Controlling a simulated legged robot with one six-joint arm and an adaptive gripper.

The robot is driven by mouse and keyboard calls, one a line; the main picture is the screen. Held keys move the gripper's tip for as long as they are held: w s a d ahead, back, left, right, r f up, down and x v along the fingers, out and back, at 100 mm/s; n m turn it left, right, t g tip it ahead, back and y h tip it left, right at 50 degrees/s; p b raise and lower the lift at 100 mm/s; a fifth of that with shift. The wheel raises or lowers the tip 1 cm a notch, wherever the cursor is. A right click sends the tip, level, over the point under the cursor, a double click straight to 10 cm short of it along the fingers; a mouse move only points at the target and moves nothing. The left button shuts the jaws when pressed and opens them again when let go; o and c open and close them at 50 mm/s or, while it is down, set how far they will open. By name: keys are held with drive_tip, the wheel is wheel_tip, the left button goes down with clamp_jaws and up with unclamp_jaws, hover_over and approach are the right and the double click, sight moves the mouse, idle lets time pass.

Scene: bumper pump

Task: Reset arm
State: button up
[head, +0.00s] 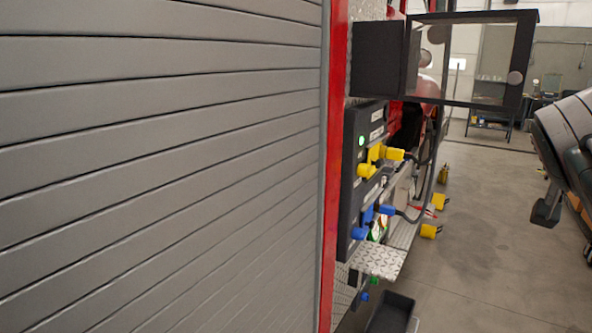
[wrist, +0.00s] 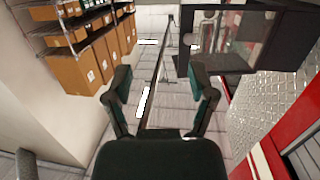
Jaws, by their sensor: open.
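My gripper (wrist: 163,90) is open in the wrist view, with its two fingers spread apart and nothing between them. In the head view, part of my arm and gripper (head: 546,208) shows at the right edge, away from the truck and its panel. The black pump panel (head: 352,190) is on the truck's side in the middle of the head view, with yellow and blue fittings and a green light. A dark box with an open clear-windowed door (head: 470,60) is above it. The box also shows at the upper right of the wrist view (wrist: 238,40).
A grey slatted shutter (head: 160,160) fills the left of the head view, edged by a red post (head: 335,160). A tread-plate step (head: 380,261) juts out below the panel. The floor (head: 490,220) between truck and arm is clear. Cardboard boxes (wrist: 75,68) sit on a rack at the wrist view's left.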

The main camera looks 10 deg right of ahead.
drive_tip(key=s+a+f+n+g+y, duration=0.2)
drive_tip(key=a+f, duration=0.5)
drive_tip(key=f, duration=0.4)
drive_tip(key=s+a+f+n+g+y, duration=0.2)
drive_tip(key=a+f+y, duration=0.3)
drive_tip(key=a+f, duration=0.3)
drive_tip(key=s+a+f+n+g+y, duration=0.2)
drive_tip(key=s+a+f+n+y, duration=0.2)
drive_tip(key=f, duration=1.2)
drive_tip(key=a, duration=0.3)
drive_tip(key=shift+a+n, duration=0.25)
drive_tip(key=shift+n, duration=0.05)
